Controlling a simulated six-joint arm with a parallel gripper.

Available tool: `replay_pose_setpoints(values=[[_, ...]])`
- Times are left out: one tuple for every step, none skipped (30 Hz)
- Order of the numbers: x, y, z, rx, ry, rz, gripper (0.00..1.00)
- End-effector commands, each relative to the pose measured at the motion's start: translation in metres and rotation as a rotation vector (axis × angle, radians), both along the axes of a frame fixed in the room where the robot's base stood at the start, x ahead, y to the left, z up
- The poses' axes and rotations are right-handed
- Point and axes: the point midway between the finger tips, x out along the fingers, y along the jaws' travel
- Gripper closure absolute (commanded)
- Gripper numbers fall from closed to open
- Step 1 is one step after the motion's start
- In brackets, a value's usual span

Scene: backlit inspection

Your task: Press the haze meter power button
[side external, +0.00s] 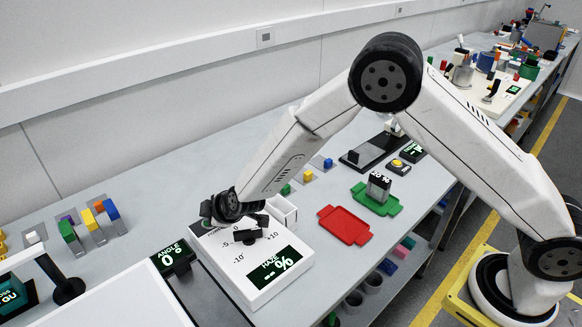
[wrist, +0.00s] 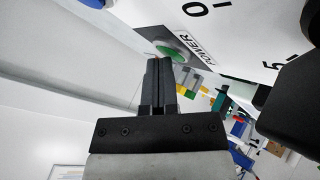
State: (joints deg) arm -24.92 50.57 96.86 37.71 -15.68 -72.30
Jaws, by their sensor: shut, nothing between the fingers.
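The haze meter (side external: 219,262) is a white box on the bench with a dial scale, a black knob (side external: 247,236) and a dark display (side external: 275,268) reading "HAZE --%". In the wrist view its round green power button (wrist: 169,51) sits beside a "POWER" label (wrist: 196,44). My gripper (wrist: 159,60) is shut and empty, its fingertips at the near edge of the green button in that picture. I cannot tell whether they touch it. In the side view my gripper (side external: 206,211) is at the meter's back left end, and the button is hidden.
A dark "ANGLE 0°" display (side external: 173,256) stands just left of the meter. A white open box (side external: 283,211) stands behind it. A red tray (side external: 344,226) and a green tray (side external: 376,200) lie to the right. Colored blocks (side external: 85,222) stand at the left.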

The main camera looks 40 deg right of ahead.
Motion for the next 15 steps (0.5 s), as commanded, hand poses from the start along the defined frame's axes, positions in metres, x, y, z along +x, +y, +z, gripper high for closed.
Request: replay_pose_setpoints(values=[[-0.0003, -0.0003, -0.0008, 0.0, 0.001, 0.0, 1.0], [-0.0003, -0.0003, -0.0008, 0.0, 0.001, 0.0, 1.0], [-0.0003, -0.0003, -0.0008, 0.0, 0.001, 0.0, 1.0], [-0.0003, -0.0003, -0.0008, 0.0, 0.001, 0.0, 1.0], [-0.0003, -0.0004, -0.0008, 0.0, 0.001, 0.0, 1.0], [-0.0004, -0.0004, -0.0007, -0.001, 0.002, -0.001, 1.0], [-0.0003, -0.0003, -0.0007, -0.001, 0.002, -0.001, 1.0], [-0.0004, -0.0003, -0.0005, -0.001, 0.002, -0.001, 1.0], [-0.0004, -0.0003, 0.0001, -0.001, 0.002, -0.001, 1.0], [-0.0004, -0.0003, 0.0007, -0.001, 0.002, -0.001, 1.0], [-0.0004, -0.0004, 0.0014, 0.0, 0.001, 0.0, 1.0], [-0.0004, -0.0004, 0.0026, 0.0, 0.002, -0.001, 1.0], [-0.0004, -0.0004, 0.0036, 0.001, 0.002, -0.001, 1.0], [-0.0004, -0.0004, 0.0047, 0.001, 0.002, -0.001, 1.0], [-0.0002, -0.0003, 0.006, 0.001, 0.001, -0.002, 1.0]])
